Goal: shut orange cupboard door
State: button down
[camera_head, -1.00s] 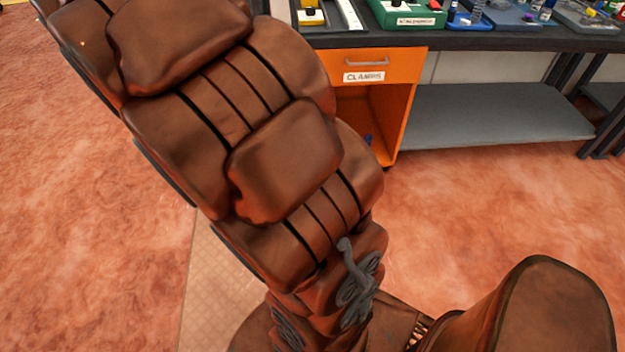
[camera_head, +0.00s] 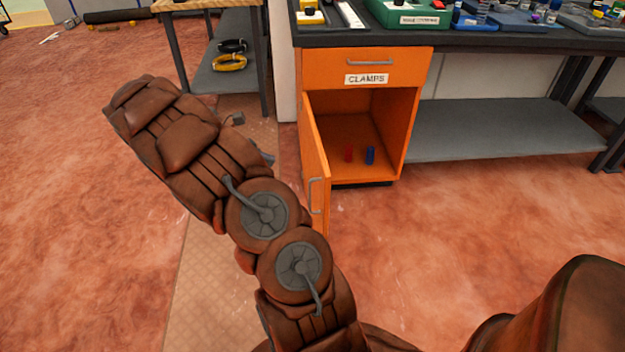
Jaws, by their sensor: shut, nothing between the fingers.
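The orange cupboard (camera_head: 365,118) stands below the dark bench top, with a drawer labelled CLAMPS (camera_head: 367,79) above its open compartment. Its orange door (camera_head: 313,150) is hinged on the left and stands wide open, swung out towards me. The grey door handle (camera_head: 315,196) shows near the door's free edge.
A red item (camera_head: 349,154) and a blue item (camera_head: 370,156) stand inside the cupboard. A grey shelf (camera_head: 500,125) runs to its right. A wooden-topped table (camera_head: 190,4) with coiled cables stands at the back left. The floor before the cupboard is clear.

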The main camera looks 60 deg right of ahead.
jog(key=f, duration=0.2)
jog(key=b, duration=0.3)
send_near(322, 173)
jog(key=x, duration=0.5)
jog(key=shift+s+a+f, duration=0.1)
jog(key=shift+a+f, duration=0.25)
jog(key=shift+s+d, duration=0.6)
